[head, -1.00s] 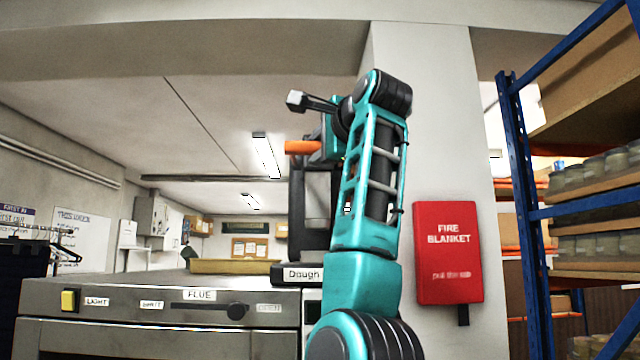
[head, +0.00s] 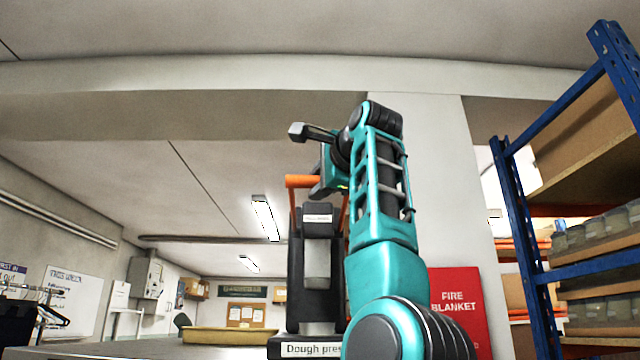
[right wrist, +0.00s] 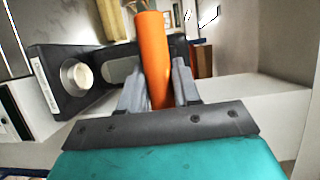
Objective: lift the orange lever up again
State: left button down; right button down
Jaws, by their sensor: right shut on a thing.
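The orange lever (head: 299,181) is on the dough press (head: 315,250), a dark upright machine with a "Dough press" label. Its orange crossbar stands above the press's top, with thin orange side arms running down beside the dark block. My right gripper (head: 326,180) is at the crossbar, at the top of the press. In the right wrist view the orange bar (right wrist: 153,55) lies between the two grey fingers (right wrist: 158,85), which are shut on it. My right arm hides part of the press's right side. My left gripper is not in view.
The press stands on a grey surface (head: 130,350), with a shallow yellowish tray (head: 228,336) to its left. A pillar with a red fire blanket case (head: 457,305) is behind my arm. Blue shelving (head: 520,215) with jars is at the right. Space above the lever looks clear.

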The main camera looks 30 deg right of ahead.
jog(key=shift+s+r, duration=0.15)
jog(key=shift+r, duration=0.15)
jog(key=c, duration=1.2)
grip_release()
jog(key=o, duration=0.3)
jog(key=shift+f, duration=0.15)
jog(key=s+a+b, duration=0.2)
jog(key=s+b, duration=0.2)
jog(key=s, duration=0.8)
jog(key=shift+s, duration=0.3)
jog(key=shift+d, duration=0.1)
